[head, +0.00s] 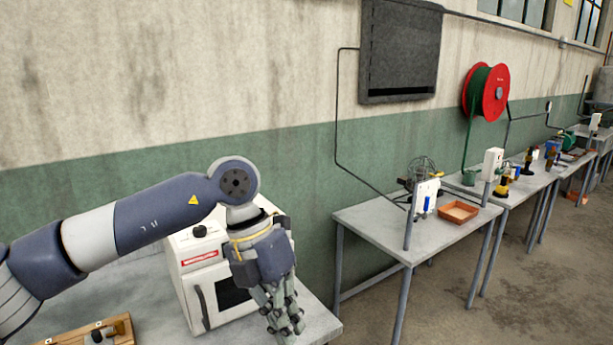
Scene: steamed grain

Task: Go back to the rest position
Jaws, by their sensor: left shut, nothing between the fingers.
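My left gripper (284,318) hangs fingers down at the end of my left arm, in the lower middle of the head view. Its fingers are together with nothing between them. It is in front of the right side of a white box-shaped appliance (197,262) with a dark window and a handle, and hides part of it. I cannot tell whether it touches the appliance. My right gripper is not in view.
The appliance stands on a grey table (150,318), with a wooden tray (122,327) at the front left. To the right, a second table (365,222) holds an orange tray (458,213). Floor shows between and in front of the tables. A red hose reel (495,92) hangs on the wall.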

